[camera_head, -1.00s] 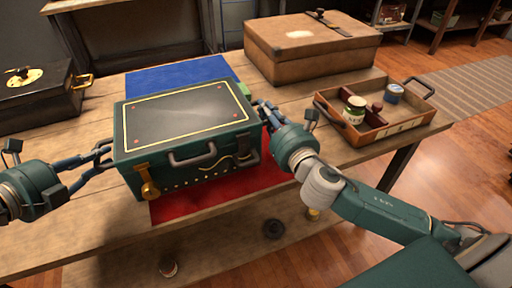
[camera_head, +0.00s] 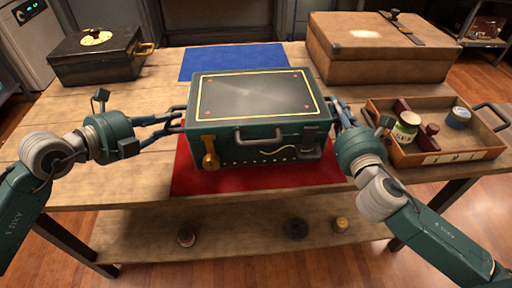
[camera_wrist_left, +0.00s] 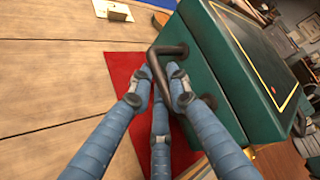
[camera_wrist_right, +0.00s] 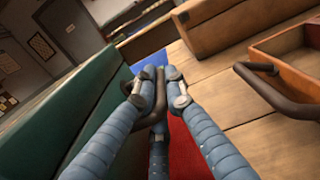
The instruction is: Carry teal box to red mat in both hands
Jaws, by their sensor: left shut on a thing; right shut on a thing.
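The teal box (camera_head: 262,115) has a dark top with a yellow border and a grey front handle. In the head view it is at the middle of the table, over the red mat (camera_head: 200,182), which shows in front of it and at its sides. I cannot tell whether its base touches the mat. My left gripper (camera_head: 176,121) is shut on the box's left side handle, seen close in the left wrist view (camera_wrist_left: 165,65). My right gripper (camera_head: 338,112) is shut on the right side handle, partly hidden by the fingers in the right wrist view (camera_wrist_right: 150,105).
A blue mat (camera_head: 235,60) lies behind the box. A black case (camera_head: 95,60) stands at the back left. A brown suitcase (camera_head: 370,65) stands at the back right. A wooden tray (camera_head: 450,155) with a jar (camera_head: 405,128) and a tin (camera_head: 459,117) is close right of my right gripper.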

